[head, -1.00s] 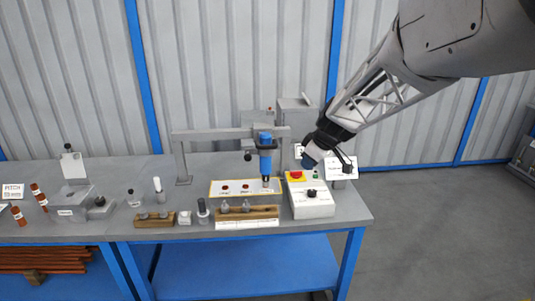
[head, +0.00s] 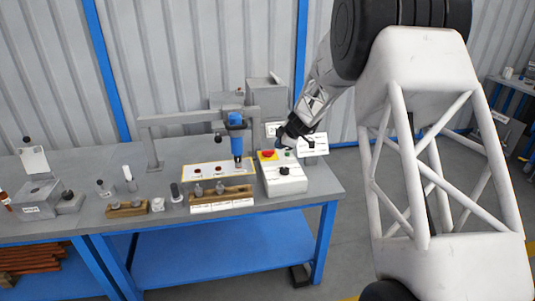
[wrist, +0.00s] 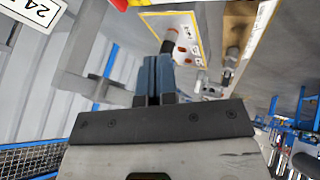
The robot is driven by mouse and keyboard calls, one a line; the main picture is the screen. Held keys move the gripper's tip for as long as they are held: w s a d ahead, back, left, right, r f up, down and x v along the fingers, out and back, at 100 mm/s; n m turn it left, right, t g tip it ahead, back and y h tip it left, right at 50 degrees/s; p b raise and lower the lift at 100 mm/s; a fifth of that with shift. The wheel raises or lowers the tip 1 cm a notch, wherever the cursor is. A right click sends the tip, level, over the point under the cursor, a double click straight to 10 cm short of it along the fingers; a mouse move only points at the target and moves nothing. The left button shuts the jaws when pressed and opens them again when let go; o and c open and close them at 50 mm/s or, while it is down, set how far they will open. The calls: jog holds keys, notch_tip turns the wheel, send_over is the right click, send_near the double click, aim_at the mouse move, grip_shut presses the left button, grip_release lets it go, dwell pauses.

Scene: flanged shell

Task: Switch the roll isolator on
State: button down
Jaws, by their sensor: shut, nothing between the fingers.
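A pale control box (head: 286,183) stands at the right end of the bench. It has a red button (head: 267,154) on a yellow plate, a small green button (head: 289,153) and a black knob (head: 284,170). Its labels are too small to read, so I cannot tell which control is the roll isolator. My gripper (head: 280,143), with blue fingers, is over the back of the box near the red and green buttons; contact cannot be told. In the wrist view the fingers (wrist: 153,75) are together and empty. Only a bit of the red button (wrist: 120,4) shows there, at the top edge.
A blue tool (head: 236,135) hangs from a grey frame (head: 153,135) left of the box, above a yellow-edged plate (head: 212,171). A wooden rack (head: 229,192) with pegs sits in front. White sign cards (head: 314,144) stand behind the box.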

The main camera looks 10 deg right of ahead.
aim_at(268, 153)
jog(key=shift+w+d+f+n, duration=0.2)
jog(key=shift+w+d+f, duration=0.05)
jog(key=shift+w+f, duration=0.35)
jog(key=shift+w+d+f+n, duration=0.2)
jog(key=shift+w+d+f, duration=0.05)
jog(key=shift+w+f, duration=0.25)
jog(key=shift+f, duration=0.15)
jog(key=shift+x, duration=4.75)
jog(key=shift+w+a+f, duration=0.1)
jog(key=shift+w, duration=2.05)
